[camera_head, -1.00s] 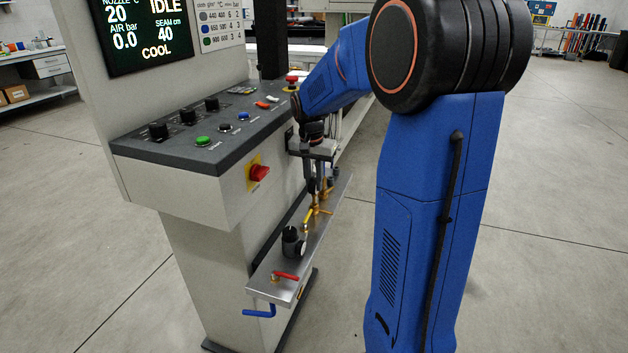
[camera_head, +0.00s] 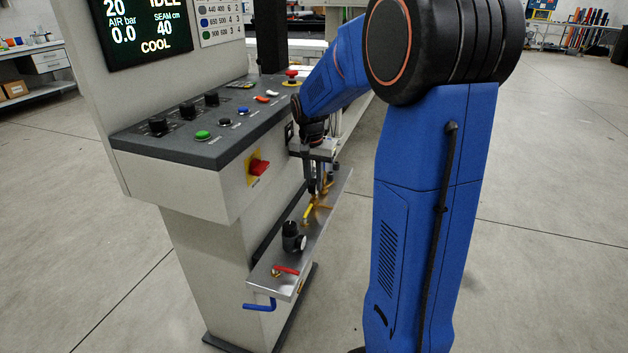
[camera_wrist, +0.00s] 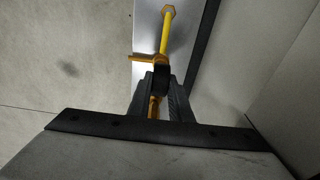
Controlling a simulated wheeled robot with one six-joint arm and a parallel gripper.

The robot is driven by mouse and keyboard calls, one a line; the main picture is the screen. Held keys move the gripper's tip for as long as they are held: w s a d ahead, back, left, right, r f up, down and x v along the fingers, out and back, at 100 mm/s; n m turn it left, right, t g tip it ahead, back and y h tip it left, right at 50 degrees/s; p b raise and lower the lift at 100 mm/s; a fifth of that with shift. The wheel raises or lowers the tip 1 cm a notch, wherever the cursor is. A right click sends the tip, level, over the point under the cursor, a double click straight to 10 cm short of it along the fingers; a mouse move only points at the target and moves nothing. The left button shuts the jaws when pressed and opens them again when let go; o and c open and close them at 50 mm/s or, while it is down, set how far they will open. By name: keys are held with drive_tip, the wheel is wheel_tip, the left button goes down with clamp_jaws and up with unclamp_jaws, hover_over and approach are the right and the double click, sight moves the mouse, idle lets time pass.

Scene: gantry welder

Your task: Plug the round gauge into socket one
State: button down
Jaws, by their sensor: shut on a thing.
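My gripper (camera_head: 318,190) hangs over the metal shelf on the side of the machine's pedestal. In the wrist view, its fingers (camera_wrist: 159,88) are shut on a small dark body, probably the round gauge (camera_wrist: 160,74) seen edge-on, with brass showing between the fingers. Brass fittings (camera_head: 323,206) stand on the shelf right by the fingertips; contact cannot be told. A yellow lever (camera_head: 307,212) lies beside them and shows beyond the fingers in the wrist view (camera_wrist: 166,32). Socket one cannot be told from the other fittings; no label is readable.
A black-knobbed regulator with a white dial (camera_head: 293,238) stands on the metal shelf (camera_head: 270,287), nearer me. A red-handled valve (camera_head: 285,269) is at the shelf's near end, with a blue handle (camera_head: 260,306) below. The control panel (camera_head: 210,145) overhangs on the left.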

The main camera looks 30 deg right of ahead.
drive_tip(key=shift+f, duration=0.35)
drive_tip(key=c, duration=1.5)
unclamp_jaws()
drive_tip(key=shift+c, duration=0.2)
wheel_tip(320, 180, up, 17)
drive_tip(key=s+a, duration=0.1)
drive_tip(key=a, duration=0.1)
drive_tip(key=s+a+f+n+t, duration=0.1)
drive_tip(key=s+a+f+n, duration=0.2)
drive_tip(key=s, duration=0.6)
drive_tip(key=s+a+f+n+t, duration=0.1)
drive_tip(key=s+a+f+n, duration=0.3)
drive_tip(key=s, duration=0.6)
drive_tip(key=s+a+f+n+t+y, duration=0.1)
drive_tip(key=s+a+f+n+t, duration=0.1)
drive_tip(key=s+a, duration=0.4)
drive_tip(key=shift+s+a+f+n, duration=0.4)
drive_tip(key=shift+s+f+n, duration=0.4)
drive_tip(key=shift+s, duration=1.3)
